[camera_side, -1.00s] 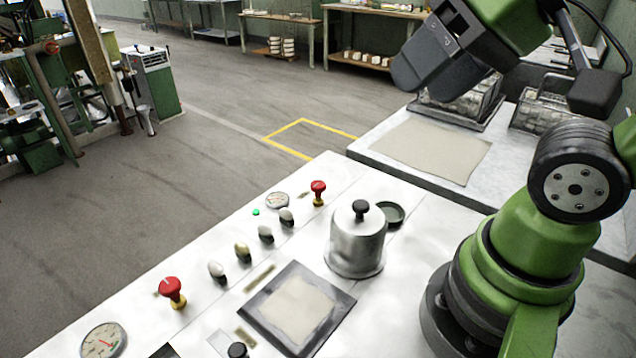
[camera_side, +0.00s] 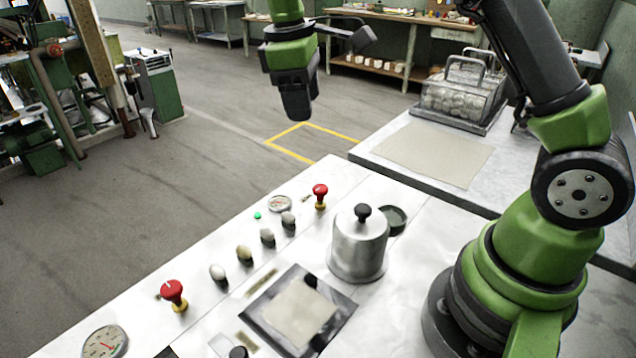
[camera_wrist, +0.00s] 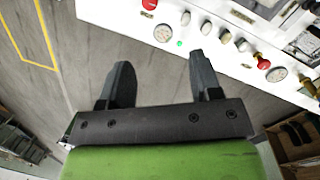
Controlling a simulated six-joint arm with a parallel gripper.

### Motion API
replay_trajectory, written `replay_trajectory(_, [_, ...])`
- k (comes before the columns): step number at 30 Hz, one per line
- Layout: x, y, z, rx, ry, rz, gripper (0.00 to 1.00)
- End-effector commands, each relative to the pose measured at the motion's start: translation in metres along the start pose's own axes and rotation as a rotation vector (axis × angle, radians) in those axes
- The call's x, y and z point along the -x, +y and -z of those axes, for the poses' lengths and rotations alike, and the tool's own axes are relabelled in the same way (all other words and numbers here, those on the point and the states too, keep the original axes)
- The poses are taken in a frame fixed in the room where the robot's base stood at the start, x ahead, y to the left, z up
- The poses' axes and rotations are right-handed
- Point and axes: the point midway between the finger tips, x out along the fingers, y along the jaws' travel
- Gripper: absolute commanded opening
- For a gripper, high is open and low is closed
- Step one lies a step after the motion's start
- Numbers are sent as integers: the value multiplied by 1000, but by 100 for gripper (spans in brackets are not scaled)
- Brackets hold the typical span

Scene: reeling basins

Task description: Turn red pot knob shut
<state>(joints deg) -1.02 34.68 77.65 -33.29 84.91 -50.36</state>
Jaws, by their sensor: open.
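Two red knobs on yellow stems stand on the white panel in the side view. One red knob (camera_side: 320,193) is at the far end near a gauge and the metal pot; the other red knob (camera_side: 173,291) is nearer the front left. I cannot tell for sure which one is the pot knob. The lidded metal pot (camera_side: 358,250) stands on the panel to the right. My gripper (camera_side: 297,108) hangs high beyond the panel's far edge, apart from both knobs. In the wrist view my gripper (camera_wrist: 160,78) is open and empty, with floor between its fingers.
Several pale knobs (camera_side: 245,254) and a green light (camera_side: 257,215) lie between the red knobs. A dark-framed plate (camera_side: 262,320) is in front of the pot. A wire basket (camera_side: 460,95) and a beige sheet (camera_side: 432,153) are on the far table. Open floor lies left.

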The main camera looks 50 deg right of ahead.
Motion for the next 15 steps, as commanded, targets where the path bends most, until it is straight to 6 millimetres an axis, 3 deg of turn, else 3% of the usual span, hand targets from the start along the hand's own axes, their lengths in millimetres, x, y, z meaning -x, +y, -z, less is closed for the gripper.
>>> replay_trajectory(1, [-19, 5, 9, 47, -50, 4, 58])
replay_trajectory(6, [-69, 17, 26, 189, -178, 15, 58])
replay_trajectory(9, [-89, 20, 30, 241, -225, 21, 58])
replay_trajectory(15, [-106, 21, 31, 278, -257, 26, 58])
